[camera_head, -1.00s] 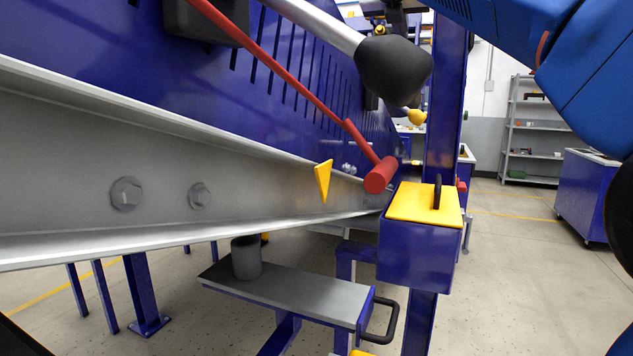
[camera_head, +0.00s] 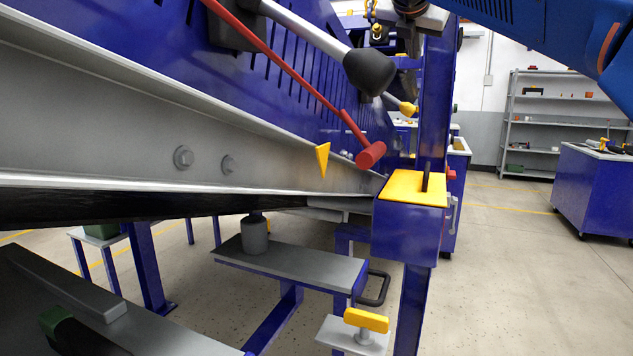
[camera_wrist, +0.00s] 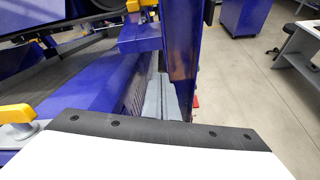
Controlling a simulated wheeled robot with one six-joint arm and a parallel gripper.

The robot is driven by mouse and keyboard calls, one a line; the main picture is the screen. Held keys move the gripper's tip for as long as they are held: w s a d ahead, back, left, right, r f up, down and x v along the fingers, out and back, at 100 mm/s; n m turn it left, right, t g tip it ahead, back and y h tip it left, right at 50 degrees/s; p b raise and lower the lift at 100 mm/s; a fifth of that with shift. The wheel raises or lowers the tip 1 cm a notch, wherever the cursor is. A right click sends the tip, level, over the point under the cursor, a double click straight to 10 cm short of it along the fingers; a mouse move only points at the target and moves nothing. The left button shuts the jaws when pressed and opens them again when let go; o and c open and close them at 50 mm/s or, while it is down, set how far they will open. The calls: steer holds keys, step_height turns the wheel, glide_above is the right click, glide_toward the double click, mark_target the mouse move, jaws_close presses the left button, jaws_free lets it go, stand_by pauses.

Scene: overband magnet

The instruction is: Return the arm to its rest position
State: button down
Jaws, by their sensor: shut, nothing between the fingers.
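My gripper (camera_wrist: 164,92) shows in the wrist view as a wide white body with a black, screwed front edge and two grey fingers close together at its middle. It is shut and holds nothing. It points toward a blue frame and the floor, apart from anything I can make out. My blue arm (camera_head: 560,35) crosses the upper right of the head view. The gripper cannot be made out clearly there.
A blue post carries a box with a yellow lid (camera_head: 412,187). A red-handled lever (camera_head: 370,154) and yellow pointer (camera_head: 323,159) sit by the grey beam (camera_head: 100,140). A grey shelf (camera_head: 300,266) stands below.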

steer(key=s+d+f+m+g+y, duration=0.1)
steer(key=s+f+m, duration=0.8)
steer(key=f, duration=1)
steer(key=s+d+f+m+g+y, duration=0.2)
steer(key=s+f+m, duration=0.8)
steer(key=s+f, duration=0.5)
steer(key=s+d+f+m+g+y, duration=0.2)
steer(key=s+f+m, duration=0.7)
steer(key=f, duration=1.4)
steer(key=s+d+g, duration=0.2)
steer(key=s, duration=0.2)
steer(key=shift+f, duration=0.25)
